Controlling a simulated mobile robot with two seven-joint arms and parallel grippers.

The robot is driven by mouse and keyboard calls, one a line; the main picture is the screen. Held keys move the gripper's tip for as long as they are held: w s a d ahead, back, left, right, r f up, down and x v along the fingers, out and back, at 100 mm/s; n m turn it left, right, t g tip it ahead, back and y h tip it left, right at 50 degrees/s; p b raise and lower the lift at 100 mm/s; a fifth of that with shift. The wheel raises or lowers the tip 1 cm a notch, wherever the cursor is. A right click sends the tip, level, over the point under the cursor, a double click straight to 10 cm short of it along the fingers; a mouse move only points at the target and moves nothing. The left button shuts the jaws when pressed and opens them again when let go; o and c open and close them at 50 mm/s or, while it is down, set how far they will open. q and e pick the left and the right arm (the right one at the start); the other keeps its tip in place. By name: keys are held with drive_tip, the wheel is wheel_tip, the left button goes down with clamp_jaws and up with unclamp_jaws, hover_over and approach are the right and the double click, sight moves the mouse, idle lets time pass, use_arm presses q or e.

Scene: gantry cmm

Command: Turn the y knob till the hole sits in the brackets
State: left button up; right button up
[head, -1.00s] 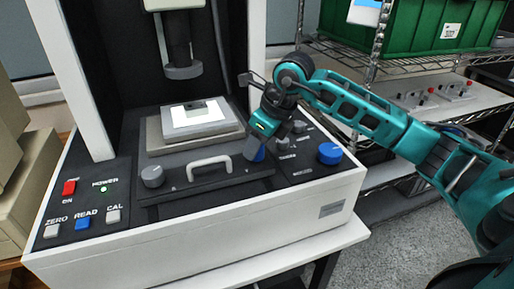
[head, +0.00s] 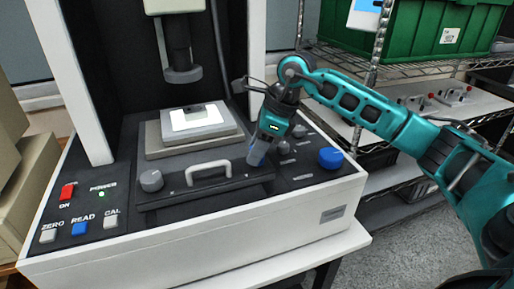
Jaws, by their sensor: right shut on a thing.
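My right gripper (head: 257,154) reaches down to the right end of the dark front bar and is shut on a knob there. The fingers hide most of that knob, and I cannot read its label. A matching grey knob (head: 151,181) stands at the bar's left end. Behind the bar is the stepped stage (head: 158,143), with a bright white patch (head: 196,120) on top. A small dark part (head: 196,108) sits at the patch's back edge. The hole and brackets are too small to make out. My left gripper is out of view.
A grey handle (head: 208,167) arches over the bar between the two ends. A blue knob (head: 330,158) and small grey knobs are on the right panel. The probe head (head: 182,73) hangs above the stage. ZERO, READ and CAL buttons sit at front left.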

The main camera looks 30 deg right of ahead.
drive_tip(key=o, duration=1)
drive_tip(key=shift+o, duration=0.2)
drive_tip(key=v, duration=1.3)
